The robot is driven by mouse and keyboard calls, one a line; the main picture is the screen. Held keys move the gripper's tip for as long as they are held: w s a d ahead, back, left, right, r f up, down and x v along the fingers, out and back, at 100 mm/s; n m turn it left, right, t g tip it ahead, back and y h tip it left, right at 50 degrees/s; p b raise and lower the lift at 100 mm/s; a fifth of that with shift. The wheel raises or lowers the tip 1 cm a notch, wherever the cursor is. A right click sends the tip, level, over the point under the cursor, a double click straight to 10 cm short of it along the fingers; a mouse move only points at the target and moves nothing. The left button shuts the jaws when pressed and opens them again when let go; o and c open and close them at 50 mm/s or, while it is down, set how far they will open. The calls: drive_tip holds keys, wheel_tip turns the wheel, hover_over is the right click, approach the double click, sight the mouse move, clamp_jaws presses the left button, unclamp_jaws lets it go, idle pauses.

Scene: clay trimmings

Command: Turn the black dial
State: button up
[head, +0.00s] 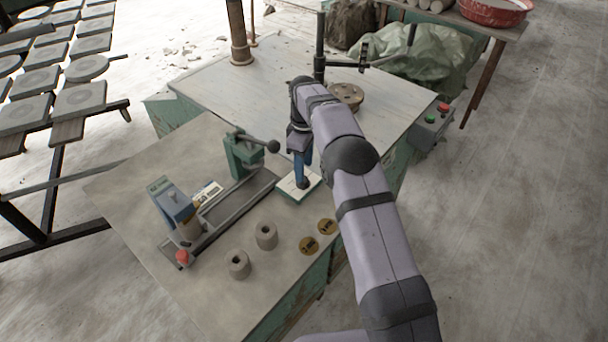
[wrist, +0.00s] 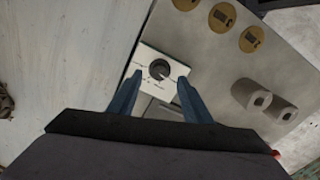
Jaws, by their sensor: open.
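The black dial (wrist: 159,69) is a round knob with a pale mark, on a white panel (wrist: 176,70) with small printed markings around it. In the head view the panel (head: 286,188) lies at the bench edge, partly covered by my gripper (head: 302,168). In the wrist view my gripper (wrist: 159,77) is open, its two blue fingers on either side of the dial with a gap on each side. The fingers point down at the panel. I cannot tell how high the fingertips are above it.
A pale bench (head: 270,75) lies behind.

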drive_tip(key=shift+f+p, duration=0.65)
drive_tip(key=shift+f, duration=1.8)
drive_tip(key=c, duration=1.1)
drive_tip(key=shift+o, duration=0.2)
drive_tip(key=shift+m, duration=0.3)
drive_tip(key=m+b, duration=0.1)
drive_tip(key=m, duration=0.3)
drive_tip(key=shift+b, duration=0.35)
drive_tip(key=m, duration=0.5)
drive_tip(key=shift+a+r, duration=0.1)
